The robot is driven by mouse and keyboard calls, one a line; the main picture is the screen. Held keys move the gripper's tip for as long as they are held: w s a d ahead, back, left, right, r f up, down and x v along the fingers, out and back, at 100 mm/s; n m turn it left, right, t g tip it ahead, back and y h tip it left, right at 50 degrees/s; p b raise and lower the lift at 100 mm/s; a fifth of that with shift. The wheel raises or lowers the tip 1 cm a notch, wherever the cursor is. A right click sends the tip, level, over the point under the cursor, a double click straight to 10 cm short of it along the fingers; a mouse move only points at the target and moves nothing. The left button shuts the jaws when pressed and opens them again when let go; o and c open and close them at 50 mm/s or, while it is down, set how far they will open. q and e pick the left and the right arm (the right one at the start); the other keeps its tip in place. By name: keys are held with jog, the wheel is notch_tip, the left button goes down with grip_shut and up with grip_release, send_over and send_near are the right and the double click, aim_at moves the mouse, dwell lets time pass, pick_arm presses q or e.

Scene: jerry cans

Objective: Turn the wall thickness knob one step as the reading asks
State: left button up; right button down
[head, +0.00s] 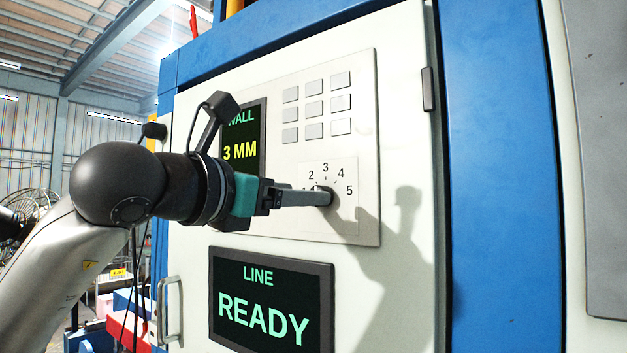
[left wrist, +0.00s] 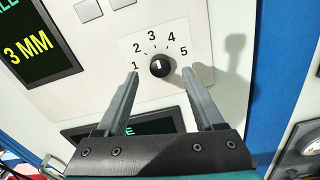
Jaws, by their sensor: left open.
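The black round wall thickness knob (left wrist: 162,66) sits on a light dial plate (head: 345,168) numbered 1 to 5. A small white mark shows on the knob in the left wrist view; I cannot tell for sure which number it points to. The wall display (head: 240,135) reads "WALL 3 MM" and is partly covered by my arm in the head view. My left gripper (left wrist: 162,74) is open, one finger on each side of the knob in the picture, with gaps between. In the head view the left gripper (head: 322,197) hides part of the knob. My right gripper is not in view.
A lower display (head: 270,303) reads "LINE READY". Several grey buttons (head: 317,104) sit above the dial. A door handle (head: 170,310) is at lower left. A round gauge (left wrist: 305,145) shows at the right of the left wrist view. The panel right of the dial is clear.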

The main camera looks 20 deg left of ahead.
pick_arm(q)
jog(key=shift+p+x, duration=0.65)
jog(key=shift+x, duration=1.6)
grip_shut()
